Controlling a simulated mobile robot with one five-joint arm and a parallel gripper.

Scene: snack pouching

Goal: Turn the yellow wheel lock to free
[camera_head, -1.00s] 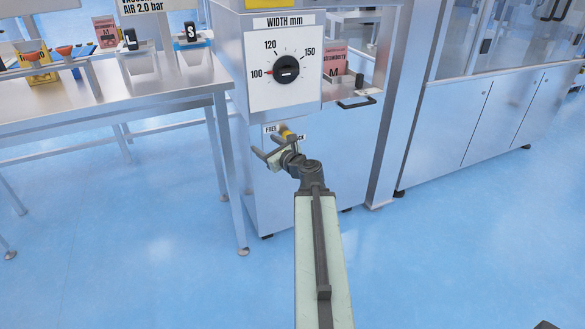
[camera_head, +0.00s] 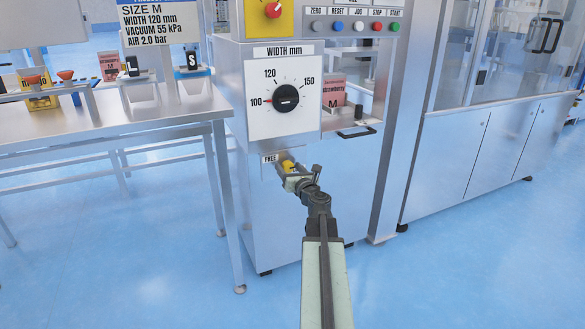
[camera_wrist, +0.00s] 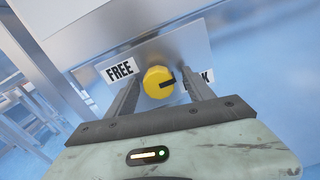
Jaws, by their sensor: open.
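The yellow wheel lock (camera_head: 287,166) is a round knob low on the machine's front, below the width dial. In the wrist view the wheel lock (camera_wrist: 156,84) has a dark pointer on its right side, aimed towards a label ending in K. The FREE label (camera_wrist: 120,69) is on its left; it also shows in the head view (camera_head: 269,159). My gripper (camera_wrist: 163,82) is open, with one finger to each side of the knob in the wrist view. I cannot tell whether the fingers touch it. The right finger partly hides the right label.
The width dial (camera_head: 286,98) is above, its red mark near 100. A steel table (camera_head: 170,118) stands at left. The blue floor is clear in front.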

